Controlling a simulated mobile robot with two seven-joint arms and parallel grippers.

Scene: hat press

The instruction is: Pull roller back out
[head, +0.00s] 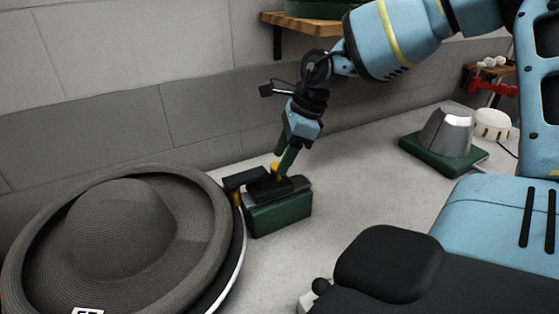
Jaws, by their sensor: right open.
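A dark green box-shaped unit (279,214) with a black top stands on the counter, close against the right edge of the hat's round base. A black arm with a yellowish piece (236,192) reaches from it to the hat's rim; this looks like the roller part. A yellow upright piece (275,169) stands on top of the unit. My right gripper (283,168) points down at this piece from above, with its green fingers open beside it. Whether they touch it is hard to tell. A grey woven hat (120,228) lies on the round base. My left gripper is out of view.
A silver blunt cone (447,131) on a green base (440,158) stands at the right, with a white round item (492,123) behind it. A wooden shelf (300,24) hangs on the wall above. The counter between unit and cone is clear.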

